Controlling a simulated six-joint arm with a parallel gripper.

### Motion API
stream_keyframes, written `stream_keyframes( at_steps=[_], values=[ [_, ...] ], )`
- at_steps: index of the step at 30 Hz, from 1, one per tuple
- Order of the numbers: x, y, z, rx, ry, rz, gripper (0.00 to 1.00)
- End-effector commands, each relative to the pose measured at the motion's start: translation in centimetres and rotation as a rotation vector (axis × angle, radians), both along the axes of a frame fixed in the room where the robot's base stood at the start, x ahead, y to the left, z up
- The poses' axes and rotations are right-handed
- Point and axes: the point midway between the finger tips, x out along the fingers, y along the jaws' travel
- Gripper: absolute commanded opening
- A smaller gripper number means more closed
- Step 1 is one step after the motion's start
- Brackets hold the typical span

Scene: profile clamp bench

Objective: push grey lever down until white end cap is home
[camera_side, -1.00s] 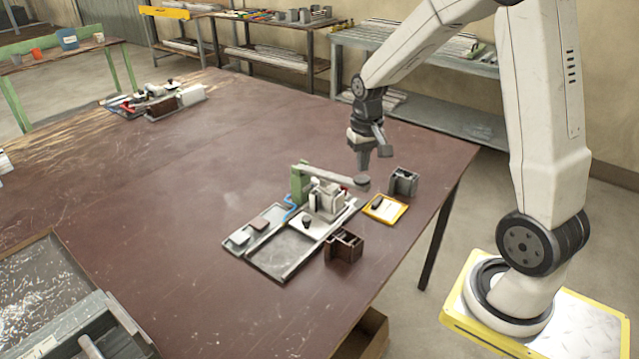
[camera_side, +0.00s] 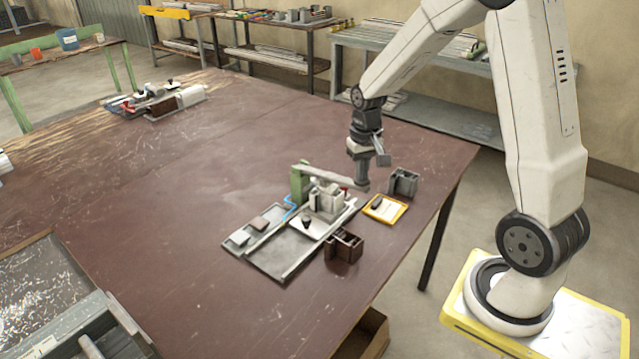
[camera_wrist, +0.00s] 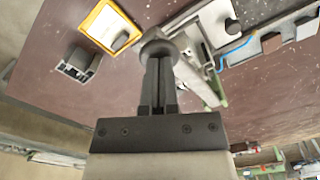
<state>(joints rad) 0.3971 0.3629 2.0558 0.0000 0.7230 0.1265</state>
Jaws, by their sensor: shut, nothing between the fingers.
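The grey lever (camera_side: 330,176) runs from a green post (camera_side: 300,183) on the clamp fixture to its free end at the right, sloping slightly down in the side view. My gripper (camera_side: 361,183) is shut and empty, pointing down at the lever's free end. In the wrist view, my gripper's fingertips (camera_wrist: 158,60) overlap the lever's round end pad (camera_wrist: 158,46); they appear to touch it or nearly so. A pale block (camera_side: 326,198) stands below the lever. I cannot tell the white end cap apart from the pale fixture parts, nor whether it is seated.
A yellow-framed card (camera_side: 385,208) and a grey slotted block (camera_side: 404,182) lie close to the right. A dark brown block (camera_side: 344,246) stands in front. The fixture's grey tray (camera_side: 285,248) extends left.

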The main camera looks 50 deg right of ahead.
Motion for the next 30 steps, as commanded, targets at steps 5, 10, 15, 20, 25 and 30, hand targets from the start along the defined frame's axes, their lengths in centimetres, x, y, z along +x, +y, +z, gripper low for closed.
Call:
stream_keyframes(
  at_steps=[5,10,15,20,25,30],
  values=[
    [0.0,0.0,-0.6,0.000,0.001,0.000,0.00],
    [0.0,0.0,-0.8,0.000,0.001,0.000,0.00],
    [0.0,0.0,-0.8,0.000,0.000,0.000,0.00],
    [0.0,0.0,-0.8,0.000,0.000,0.000,0.00],
    [0.0,0.0,-1.0,0.000,0.000,0.000,0.00],
    [0.0,0.0,-1.3,0.000,-0.001,0.000,0.00]
  ],
)
